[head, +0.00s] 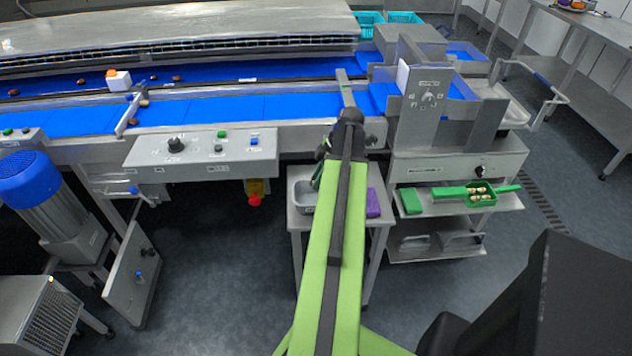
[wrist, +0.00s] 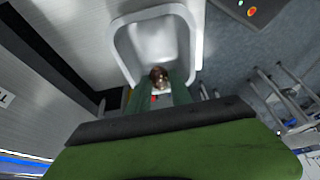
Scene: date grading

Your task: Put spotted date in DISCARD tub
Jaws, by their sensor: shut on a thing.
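My gripper (wrist: 158,92) shows in the wrist view, its green fingers shut on a brown date (wrist: 158,75). Spots on the date are too small to make out clearly. A pale, open tub (wrist: 124,42) lies beyond the fingertips in the wrist view, and the date shows against its near part. I cannot tell how high the date is above it, and no label on it is legible. A grey metal tub (head: 303,196) shows partly left of my arm on a small side table.
Blue conveyor belts (head: 215,108) with several dates run across the back left. A purple cloth (head: 373,203) lies right of my arm on the side table. A green tray (head: 482,198) of pale items sits on a shelf to the right. Open floor lies in front.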

